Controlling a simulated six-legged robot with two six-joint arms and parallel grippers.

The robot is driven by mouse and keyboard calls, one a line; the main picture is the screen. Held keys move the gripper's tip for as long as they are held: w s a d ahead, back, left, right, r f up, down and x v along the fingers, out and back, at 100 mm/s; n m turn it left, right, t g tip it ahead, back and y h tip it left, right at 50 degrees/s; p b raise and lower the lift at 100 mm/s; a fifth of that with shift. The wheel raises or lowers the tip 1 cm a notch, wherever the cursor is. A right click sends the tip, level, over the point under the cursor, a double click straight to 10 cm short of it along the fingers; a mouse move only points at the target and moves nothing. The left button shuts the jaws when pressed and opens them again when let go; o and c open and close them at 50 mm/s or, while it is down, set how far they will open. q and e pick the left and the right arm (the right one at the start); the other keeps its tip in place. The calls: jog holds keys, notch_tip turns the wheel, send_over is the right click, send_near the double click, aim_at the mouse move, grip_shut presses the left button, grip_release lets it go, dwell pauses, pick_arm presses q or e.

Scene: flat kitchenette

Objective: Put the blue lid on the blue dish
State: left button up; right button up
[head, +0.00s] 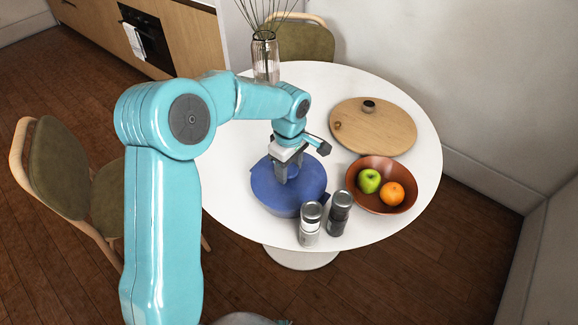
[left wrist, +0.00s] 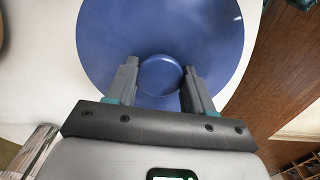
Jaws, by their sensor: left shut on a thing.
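The round blue lid (head: 312,181) is over the blue dish (head: 284,209) on the white table, and hides the dish's inside. I cannot tell whether the lid rests on the rim or is slightly above it. My left gripper (head: 287,172) comes from above and is shut on the lid's knob. In the left wrist view, the two fingers (left wrist: 160,75) are on either side of the knob, and the lid (left wrist: 160,28) fills the upper middle. My right gripper is not in view.
Two shakers (head: 325,218) stand close in front of the dish. A brown bowl (head: 383,205) with an apple and an orange is to its right. A wooden board (head: 385,135) lies behind. A glass vase (head: 265,58) stands at the table's back edge. The white table (head: 225,195) is bare at left.

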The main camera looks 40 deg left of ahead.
pick_arm(q)
jog(key=shift+f, duration=0.15)
jog(key=o, duration=1.5)
jog(key=shift+c, duration=0.2)
notch_tip(320, 180, up, 16)
jog(key=p, duration=0.1)
jog(key=shift+r, duration=0.2)
